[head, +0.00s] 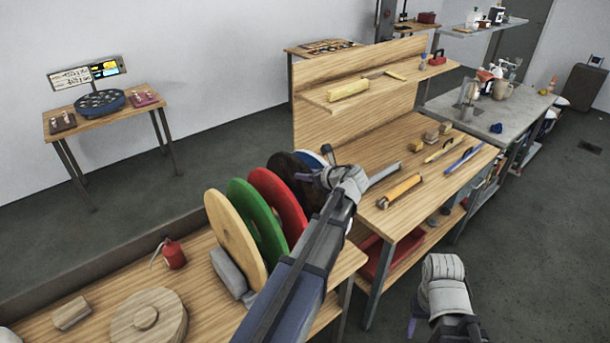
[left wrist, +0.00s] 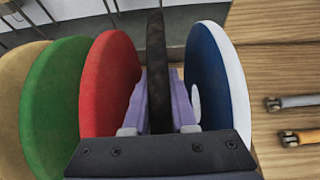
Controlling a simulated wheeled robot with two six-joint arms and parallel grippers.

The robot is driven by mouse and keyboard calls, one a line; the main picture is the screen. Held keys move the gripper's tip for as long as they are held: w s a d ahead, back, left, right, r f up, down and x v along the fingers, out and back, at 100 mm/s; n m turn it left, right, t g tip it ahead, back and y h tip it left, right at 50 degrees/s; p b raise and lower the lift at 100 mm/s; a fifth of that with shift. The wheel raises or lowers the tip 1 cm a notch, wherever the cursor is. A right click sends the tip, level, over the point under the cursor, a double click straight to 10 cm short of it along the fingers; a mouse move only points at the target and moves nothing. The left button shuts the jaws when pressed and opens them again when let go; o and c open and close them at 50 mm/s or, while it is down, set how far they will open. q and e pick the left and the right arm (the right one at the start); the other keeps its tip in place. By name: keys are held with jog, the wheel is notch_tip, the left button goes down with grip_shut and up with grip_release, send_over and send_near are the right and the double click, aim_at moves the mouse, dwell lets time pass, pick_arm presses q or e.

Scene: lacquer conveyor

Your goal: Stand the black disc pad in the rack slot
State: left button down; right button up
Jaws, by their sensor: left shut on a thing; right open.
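My left gripper (left wrist: 158,115) is shut on the black disc pad (left wrist: 157,50), with a purple finger on each side of it. The pad is upright and edge-on in the left wrist view, between the red disc (left wrist: 108,85) and the blue disc with a white rim (left wrist: 212,75). In the head view the black pad (head: 284,167) is partly hidden by my arm. Grey blocks of the rack (head: 228,271) show beside the tan disc; the slot and the pad's lower edge are hidden. My right gripper (head: 412,327) is low at the right, open and mostly hidden.
Tan (head: 236,240) and green (head: 250,205) discs stand upright left of the red one. A round wooden piece (head: 130,322) and a red canister (head: 174,254) are on the bench's left part. Tools, including an orange-handled one (head: 400,190), lie on the right.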

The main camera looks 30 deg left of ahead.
pick_arm(q)
jog(key=shift+f, duration=0.3)
jog(key=c, duration=0.6)
grip_release()
jog(key=shift+c, duration=0.2)
jog(key=p+v, duration=0.3)
jog(key=v, duration=0.3)
jog(key=shift+s+d+r, duration=0.15)
jog(key=shift+d+r, duration=0.1)
jog(key=shift+r, duration=0.1)
jog(key=shift+s+d+r, duration=0.15)
jog(key=shift+s+d, duration=0.05)
jog(key=shift+d, duration=0.3)
